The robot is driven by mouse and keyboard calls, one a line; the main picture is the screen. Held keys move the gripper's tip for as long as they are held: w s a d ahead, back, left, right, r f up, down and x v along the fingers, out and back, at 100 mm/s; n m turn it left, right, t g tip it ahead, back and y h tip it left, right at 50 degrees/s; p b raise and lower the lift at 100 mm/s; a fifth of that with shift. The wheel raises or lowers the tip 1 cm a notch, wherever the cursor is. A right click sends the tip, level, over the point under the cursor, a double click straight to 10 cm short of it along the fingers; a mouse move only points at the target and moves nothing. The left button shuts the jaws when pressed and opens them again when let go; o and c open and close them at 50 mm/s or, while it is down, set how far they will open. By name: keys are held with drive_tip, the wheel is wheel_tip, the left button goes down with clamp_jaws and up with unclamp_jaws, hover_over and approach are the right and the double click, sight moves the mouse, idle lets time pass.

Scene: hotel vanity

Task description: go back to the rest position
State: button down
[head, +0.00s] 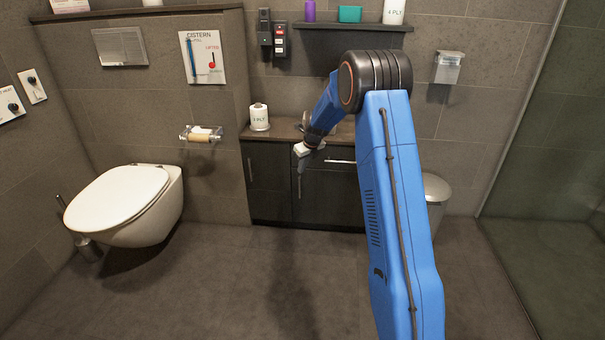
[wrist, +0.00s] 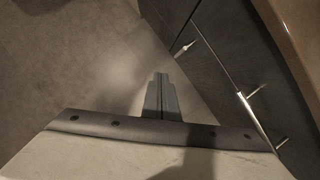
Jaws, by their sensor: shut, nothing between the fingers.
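My gripper (head: 300,184) hangs in front of the dark vanity cabinet (head: 270,180), pointing down and looking small at the end of my blue arm. In the wrist view my gripper's fingers (wrist: 162,92) are together, with nothing between them. They are over the grey floor (wrist: 85,55), beside the cabinet front (wrist: 225,50). My forearm hides part of the cabinet and its top in the head view.
A toilet (head: 130,205) is at the left. A paper roll (head: 259,117) stands on the vanity top. A bin (head: 435,192) is right of my arm, and shower glass (head: 550,170) stands at the far right. Cabinet handles (wrist: 187,48) stick out near my fingers. The front floor is clear.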

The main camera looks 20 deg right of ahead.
drive_tip(key=s+a+r+n, duration=0.4)
drive_tip(key=s+r+n, duration=0.4)
drive_tip(key=s+r, duration=0.5)
drive_tip(key=s+a+r+n, duration=0.4)
drive_tip(key=s+r+n, duration=0.5)
drive_tip(key=s, duration=0.8)
drive_tip(key=s+a+f+n+h, duration=0.1)
drive_tip(key=s+n, duration=1.4)
drive_tip(key=s, duration=1.7)
drive_tip(key=shift+a+f+t, duration=0.15)
drive_tip(key=shift+a+t, duration=0.15)
drive_tip(key=shift+a, duration=0.15)
